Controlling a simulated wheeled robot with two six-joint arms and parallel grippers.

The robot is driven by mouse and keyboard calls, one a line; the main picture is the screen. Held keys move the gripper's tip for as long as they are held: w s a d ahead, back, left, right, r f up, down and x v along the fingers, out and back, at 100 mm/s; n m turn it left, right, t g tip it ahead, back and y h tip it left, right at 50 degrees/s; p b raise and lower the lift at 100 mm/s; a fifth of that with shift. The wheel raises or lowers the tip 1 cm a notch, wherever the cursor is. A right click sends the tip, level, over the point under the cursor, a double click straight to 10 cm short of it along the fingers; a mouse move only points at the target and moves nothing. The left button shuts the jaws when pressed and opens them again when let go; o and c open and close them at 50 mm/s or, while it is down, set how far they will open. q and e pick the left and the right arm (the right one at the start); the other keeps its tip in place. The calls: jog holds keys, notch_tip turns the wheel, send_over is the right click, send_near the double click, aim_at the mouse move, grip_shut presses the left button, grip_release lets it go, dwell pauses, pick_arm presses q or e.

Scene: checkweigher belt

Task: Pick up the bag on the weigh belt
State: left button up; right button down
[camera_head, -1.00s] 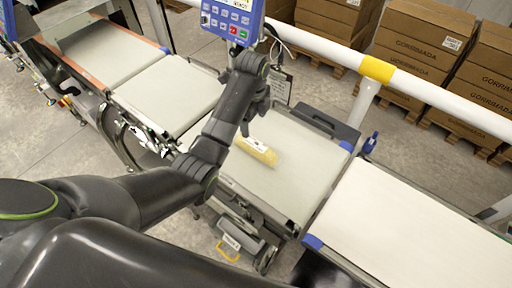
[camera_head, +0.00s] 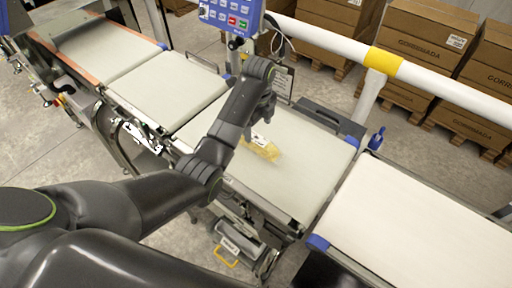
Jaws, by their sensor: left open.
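The bag (camera_head: 264,149) is a small yellowish pack with a whitish patch. It lies on the grey weigh belt (camera_head: 296,172), near its left side. My left gripper (camera_head: 254,128) hangs above the far left end of the bag and points down. It is open; its fingers are small and partly hidden by its own wrist, and I cannot tell whether they touch the bag. My right gripper is not in view.
A white belt (camera_head: 420,225) continues to the right, and another grey belt (camera_head: 168,92) lies to the left. A blue keypad panel (camera_head: 232,16) stands behind the arm. A white rail (camera_head: 440,90) with a yellow band runs behind the belts, with stacked cartons (camera_head: 424,38) beyond.

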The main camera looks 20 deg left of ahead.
aim_at(256, 138)
pick_arm(q)
notch_tip(256, 138, down, 2)
jog(key=shift+f+p, duration=0.25)
jog(key=shift+p, duration=0.05)
jog(key=f, duration=0.1)
jog(key=f+p, duration=0.1)
jog(key=f, duration=0.2)
jog(key=shift+w+a+f, duration=0.1)
jog(key=shift+a+f, duration=0.15)
jog(key=shift+a, duration=0.1)
jog(key=shift+f, duration=0.4)
